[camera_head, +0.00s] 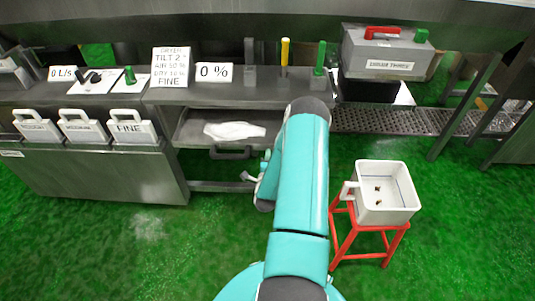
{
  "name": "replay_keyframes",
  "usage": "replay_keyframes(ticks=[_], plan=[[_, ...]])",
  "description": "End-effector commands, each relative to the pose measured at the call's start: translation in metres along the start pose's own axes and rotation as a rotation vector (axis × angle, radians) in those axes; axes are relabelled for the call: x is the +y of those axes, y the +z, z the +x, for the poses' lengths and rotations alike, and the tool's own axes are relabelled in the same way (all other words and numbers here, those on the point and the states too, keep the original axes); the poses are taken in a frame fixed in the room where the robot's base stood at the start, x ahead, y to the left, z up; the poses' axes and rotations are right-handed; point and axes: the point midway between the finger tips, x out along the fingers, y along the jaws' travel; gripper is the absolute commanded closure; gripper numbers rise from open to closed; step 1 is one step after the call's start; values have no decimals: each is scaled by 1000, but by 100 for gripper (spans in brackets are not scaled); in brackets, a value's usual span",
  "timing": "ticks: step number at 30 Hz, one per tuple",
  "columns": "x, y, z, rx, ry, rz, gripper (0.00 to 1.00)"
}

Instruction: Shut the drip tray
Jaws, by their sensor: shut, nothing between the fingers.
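A grey metal tray (190,129), which looks like the drip tray, sits under the middle counter and appears to stick out towards me. A dark handle (230,154) is on its front. A white crumpled thing (234,131) lies in it. My gripper (248,178) shows only in part, low beside my teal arm, just right of and below the handle. It is shut and empty, and looks apart from the handle. My arm hides the right end of the tray.
A white basin (383,212) with small dark bits stands on a red stool (338,233) at right. Several white labelled handles (78,127) line the left cabinet. A grey box (385,52) and a perforated shelf (420,121) are at back right. Green floor is clear at front left.

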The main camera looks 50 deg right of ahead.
Motion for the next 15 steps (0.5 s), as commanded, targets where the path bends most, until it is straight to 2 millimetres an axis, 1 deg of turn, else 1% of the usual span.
replay_keyframes(ticks=[1,5,15], plan=[[0,1,6,-1,0,0,100],[0,2,13,-2,1,0,100],[0,2,14,-2,1,0,100]])
